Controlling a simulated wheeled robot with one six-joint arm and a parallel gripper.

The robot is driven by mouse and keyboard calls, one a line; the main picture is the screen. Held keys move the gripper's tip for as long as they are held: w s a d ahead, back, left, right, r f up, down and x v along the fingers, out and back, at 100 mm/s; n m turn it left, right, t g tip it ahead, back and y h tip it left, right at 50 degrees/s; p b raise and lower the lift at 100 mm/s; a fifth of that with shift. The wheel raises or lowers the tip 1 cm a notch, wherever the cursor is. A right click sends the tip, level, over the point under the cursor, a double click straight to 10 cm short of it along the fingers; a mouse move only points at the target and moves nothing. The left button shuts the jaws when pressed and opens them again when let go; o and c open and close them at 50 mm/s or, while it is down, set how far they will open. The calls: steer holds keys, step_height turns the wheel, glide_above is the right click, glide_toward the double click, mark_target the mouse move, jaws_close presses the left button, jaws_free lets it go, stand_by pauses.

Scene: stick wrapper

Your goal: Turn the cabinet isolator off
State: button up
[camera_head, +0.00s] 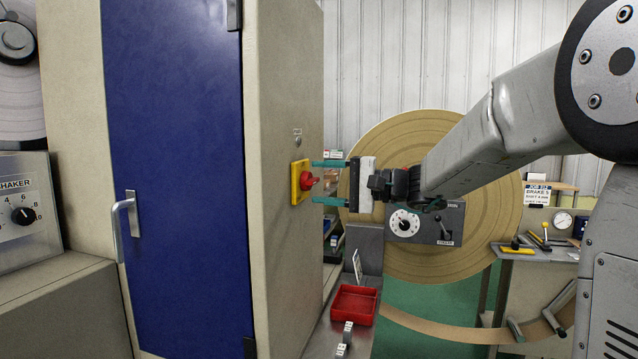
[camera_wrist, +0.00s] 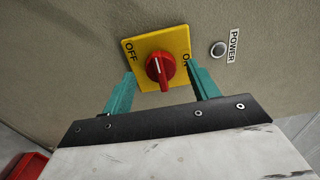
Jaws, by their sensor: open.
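The cabinet isolator is a red rotary knob (camera_head: 307,181) on a yellow plate (camera_head: 296,184) on the side wall of the cabinet (camera_head: 278,240). In the wrist view the red knob (camera_wrist: 160,68) shows a white pointer line, and the yellow plate (camera_wrist: 176,44) reads OFF at its left and ON at its right. The pointer lies roughly between the two words. My gripper (camera_wrist: 162,82) is open, with one green finger on each side of the knob. The fingers look apart from the knob; whether their tips touch the plate is unclear. In the head view my gripper (camera_head: 322,181) faces the cabinet side.
A POWER lamp (camera_wrist: 218,49) sits beside the plate. The cabinet's blue door (camera_head: 180,180) is shut. Below my gripper is a red tray (camera_head: 354,304) on a ledge. A dial-and-lever panel (camera_head: 428,223) and a large tan reel (camera_head: 400,135) stand behind my arm.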

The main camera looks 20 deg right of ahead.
steer(key=v, duration=0.6)
steer(key=shift+d, duration=0.15)
steer(key=shift+s, duration=0.1)
steer(key=s+a+f+n+g+h, duration=0.1)
steer(key=s+a+f+g+h, duration=0.25)
steer(key=s+f, duration=0.45)
steer(key=s+a+f+g+h, duration=0.25)
steer(key=s+f+g, duration=0.25)
steer(key=s+f, duration=0.25)
steer(key=s+d+f+n+h, duration=0.1)
steer(key=s+f+n+h, duration=0.1)
steer(key=s, duration=0.6)
steer(key=s+d+f+n+h, duration=0.1)
steer(key=s+n+h, duration=0.3)
steer(key=s, duration=0.5)
steer(key=shift+s+d+f+g+h, duration=0.35)
steer(key=shift+f+h, duration=0.45)
steer(key=shift+h, duration=0.5)
